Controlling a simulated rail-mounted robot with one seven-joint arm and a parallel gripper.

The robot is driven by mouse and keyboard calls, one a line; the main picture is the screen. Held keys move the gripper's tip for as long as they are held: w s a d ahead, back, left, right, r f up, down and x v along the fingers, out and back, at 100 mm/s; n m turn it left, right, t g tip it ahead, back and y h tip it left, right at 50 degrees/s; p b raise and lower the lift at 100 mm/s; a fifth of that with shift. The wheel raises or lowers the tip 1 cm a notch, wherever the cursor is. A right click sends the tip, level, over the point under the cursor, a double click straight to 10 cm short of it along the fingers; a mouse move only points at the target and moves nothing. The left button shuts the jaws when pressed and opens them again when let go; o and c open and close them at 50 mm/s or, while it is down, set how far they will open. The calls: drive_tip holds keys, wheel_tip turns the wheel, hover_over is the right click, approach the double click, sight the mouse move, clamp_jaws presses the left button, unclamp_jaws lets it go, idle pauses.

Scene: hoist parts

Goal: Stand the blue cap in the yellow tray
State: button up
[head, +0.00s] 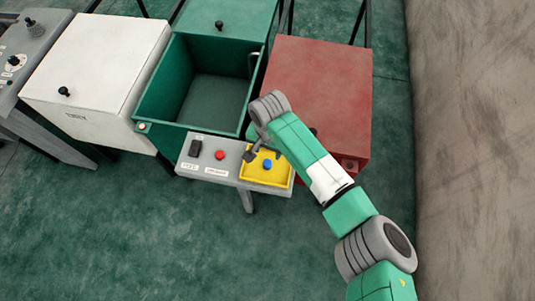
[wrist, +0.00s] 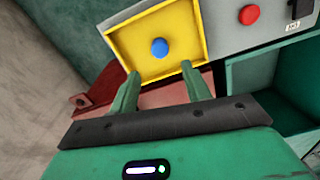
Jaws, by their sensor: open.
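The blue cap (head: 267,164) is a small round piece inside the square yellow tray (head: 280,174) on the grey control panel. In the wrist view the cap (wrist: 159,47) shows as a blue disc near the tray's middle, with bare yellow floor (wrist: 125,40) around it. It looks upright, but I cannot be sure. My gripper (head: 251,153) is over the tray's back left part in the head view. In the wrist view its two fingers (wrist: 160,70) are spread apart with nothing between them, on the near side of the cap and apart from it.
On the panel, left of the tray, are a red button (head: 220,155) and a black switch (head: 195,148). Behind is an open green bin (head: 160,80). A white box (head: 95,60) stands left and a red box (head: 320,85) right. The floor in front is clear.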

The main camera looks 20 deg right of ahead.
wheel_tip(320, 180, up, 4)
drive_tip(key=shift+f, duration=0.2)
